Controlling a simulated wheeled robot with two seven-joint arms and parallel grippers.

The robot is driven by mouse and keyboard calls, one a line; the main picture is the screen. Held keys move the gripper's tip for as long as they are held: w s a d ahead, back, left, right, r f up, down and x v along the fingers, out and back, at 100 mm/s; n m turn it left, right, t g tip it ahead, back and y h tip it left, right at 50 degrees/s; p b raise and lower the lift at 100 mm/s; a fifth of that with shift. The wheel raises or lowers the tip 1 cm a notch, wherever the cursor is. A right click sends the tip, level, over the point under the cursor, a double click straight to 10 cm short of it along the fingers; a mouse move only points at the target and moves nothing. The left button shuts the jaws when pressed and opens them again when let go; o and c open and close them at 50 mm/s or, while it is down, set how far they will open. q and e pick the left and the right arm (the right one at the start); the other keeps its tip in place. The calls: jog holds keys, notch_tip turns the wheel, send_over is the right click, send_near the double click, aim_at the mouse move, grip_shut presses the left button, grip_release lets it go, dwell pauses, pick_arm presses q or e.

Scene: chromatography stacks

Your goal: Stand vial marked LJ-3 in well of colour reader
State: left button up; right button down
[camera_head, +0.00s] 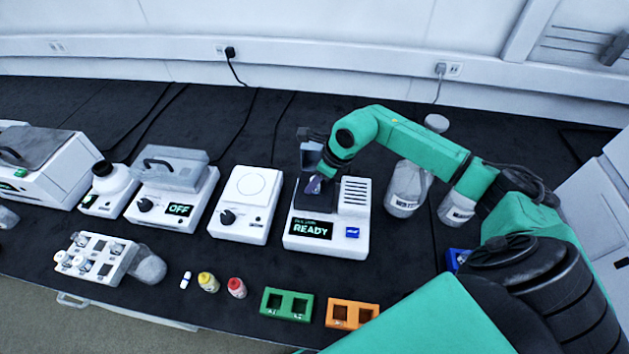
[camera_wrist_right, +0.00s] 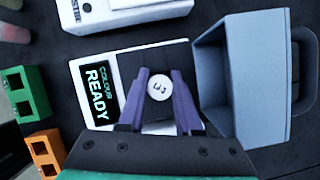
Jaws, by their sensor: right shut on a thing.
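The colour reader (camera_head: 300,243) is a white box with a dark top. Its display reads READY, and it also shows in the right wrist view (camera_wrist_right: 88,65). Its grey lid (camera_wrist_right: 262,75) stands open. My right gripper (camera_head: 315,186) is over the reader's dark top. In the right wrist view its purple fingers (camera_wrist_right: 160,88) are shut on a vial with a round white cap (camera_wrist_right: 159,87). The mark on the cap is small and only partly legible. The vial's body and the well are hidden below the cap and fingers. My left gripper is not in view.
A white plate device (camera_head: 245,210) stands left of the reader; bottles (camera_head: 407,188) stand to the right. In front are a green block (camera_head: 287,304), an orange block (camera_head: 352,313), small yellow (camera_head: 208,283) and red (camera_head: 236,288) vials, and a white rack (camera_head: 97,255).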

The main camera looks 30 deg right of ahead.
jog(key=shift+s, duration=0.1)
jog(key=c, duration=0.5)
grip_release()
jog(key=o, duration=0.3)
jog(key=shift+r+p, duration=0.8)
jog(key=shift+r, duration=0.35)
jog(key=shift+r+p, duration=1.35)
jog(key=shift+r, duration=1)
